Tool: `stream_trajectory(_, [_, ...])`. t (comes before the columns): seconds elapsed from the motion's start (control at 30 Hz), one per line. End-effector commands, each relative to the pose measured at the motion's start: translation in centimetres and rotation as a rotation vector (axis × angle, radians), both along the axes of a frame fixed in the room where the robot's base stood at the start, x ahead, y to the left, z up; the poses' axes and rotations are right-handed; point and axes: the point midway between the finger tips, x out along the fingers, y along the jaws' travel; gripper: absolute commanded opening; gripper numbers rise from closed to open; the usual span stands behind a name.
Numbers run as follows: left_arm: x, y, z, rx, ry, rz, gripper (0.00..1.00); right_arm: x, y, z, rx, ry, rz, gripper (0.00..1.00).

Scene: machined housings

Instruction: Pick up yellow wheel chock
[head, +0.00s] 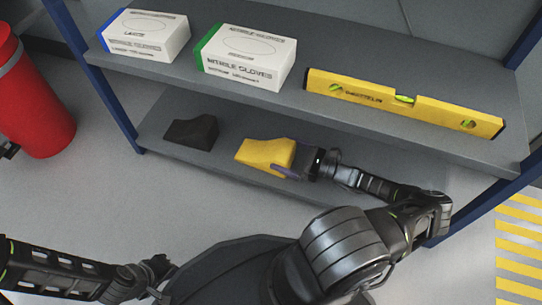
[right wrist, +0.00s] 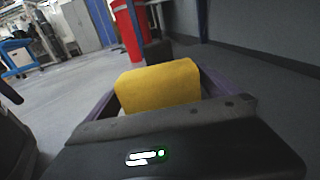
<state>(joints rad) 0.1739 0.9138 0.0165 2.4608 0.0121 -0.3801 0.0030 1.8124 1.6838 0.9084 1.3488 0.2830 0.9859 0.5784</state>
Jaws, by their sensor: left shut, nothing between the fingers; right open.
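The yellow wheel chock (head: 264,153) sits on the lower shelf, right of a black wheel chock (head: 192,132). My right gripper (head: 285,170) is open at the yellow chock's right end, with one finger showing along its front side. In the right wrist view the yellow chock (right wrist: 158,84) stands between the two spread fingers of my right gripper (right wrist: 157,98). I cannot tell whether the fingers touch it. The black chock (right wrist: 158,53) shows behind it. My left gripper (head: 158,268) is shut and empty, low at the left, away from the shelf.
The upper shelf (head: 300,108) overhangs the lower shelf (head: 222,160). It carries a blue-edged glove box (head: 148,36), a green-edged glove box (head: 246,56) and a yellow spirit level (head: 404,100). A red cylinder (head: 38,105) stands on the floor at left. Blue posts (head: 108,105) bound the shelves.

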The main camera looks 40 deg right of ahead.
Motion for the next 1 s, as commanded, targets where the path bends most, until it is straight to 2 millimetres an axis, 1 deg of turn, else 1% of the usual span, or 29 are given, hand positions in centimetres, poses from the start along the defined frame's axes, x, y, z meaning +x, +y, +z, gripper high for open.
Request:
stream_trajectory(0.33, [0.0, 0.0, -0.2, 0.000, 0.000, 0.000, 0.00, 0.3, 0.2, -0.1, 0.001, 0.001, 0.000, 1.00])
stream_trajectory(0.47, [0.2, 0.1, -1.0, -0.002, -0.001, 0.001, 0.00, 1.4, 1.0, -0.3, 0.002, -0.002, 0.000, 1.00])
stream_trajectory(0.57, [0.3, 0.1, -1.9, -0.003, -0.002, 0.002, 0.00, 2.7, 1.9, -0.4, 0.002, -0.003, 0.000, 1.00])
stream_trajectory(0.7, [0.4, 0.1, -2.1, -0.004, -0.002, 0.002, 0.00, 4.1, 2.7, -0.2, 0.001, 0.001, -0.002, 1.00])
stream_trajectory(1.0, [0.4, 0.1, -2.0, -0.005, -0.002, 0.002, 0.00, 4.3, 2.8, 0.0, 0.000, 0.001, -0.002, 1.00])
